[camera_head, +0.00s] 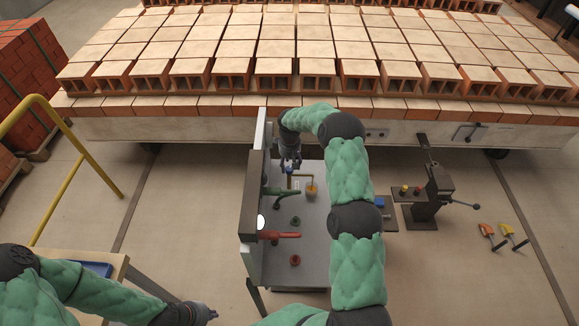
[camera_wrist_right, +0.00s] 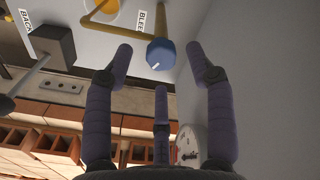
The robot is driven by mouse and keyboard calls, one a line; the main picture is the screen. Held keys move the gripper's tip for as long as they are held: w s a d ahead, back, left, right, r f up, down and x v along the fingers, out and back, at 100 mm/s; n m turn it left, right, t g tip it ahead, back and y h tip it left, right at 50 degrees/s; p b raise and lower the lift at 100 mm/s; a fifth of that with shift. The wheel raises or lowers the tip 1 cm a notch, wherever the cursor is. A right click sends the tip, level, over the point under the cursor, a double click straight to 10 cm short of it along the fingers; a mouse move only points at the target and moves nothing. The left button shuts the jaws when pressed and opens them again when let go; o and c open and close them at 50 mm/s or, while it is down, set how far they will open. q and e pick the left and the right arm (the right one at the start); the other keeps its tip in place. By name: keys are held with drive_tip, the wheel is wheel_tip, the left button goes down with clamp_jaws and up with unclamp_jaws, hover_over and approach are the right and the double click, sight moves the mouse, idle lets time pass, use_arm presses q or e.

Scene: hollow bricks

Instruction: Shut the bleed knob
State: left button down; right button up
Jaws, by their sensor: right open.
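The blue bleed knob (camera_wrist_right: 160,53) has a white mark on its face and sits by a yellow pipe, beside a partly cut-off label reading "BLEE". In the head view the knob (camera_head: 289,171) is small, on the grey panel just below my right gripper (camera_head: 290,162). In the right wrist view the purple-grey fingers are spread open, and the knob appears between and beyond the fingertips. I see no clear contact. My left gripper (camera_head: 203,313) is low at the left, away from the panel; its finger opening is too small to tell.
The panel also has a green lever (camera_head: 281,191), a red lever (camera_head: 280,235) and a yellow cup (camera_head: 311,189). A round gauge (camera_wrist_right: 188,145) is close by my right fingers. A vise (camera_head: 430,195) stands right. A brick-laden car (camera_head: 200,129) is behind; a yellow rail (camera_head: 64,186) is left.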

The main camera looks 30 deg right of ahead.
sight(289, 170)
drive_tip(key=shift+f, duration=1.3)
drive_tip(key=shift+c, duration=0.3)
clamp_jaws()
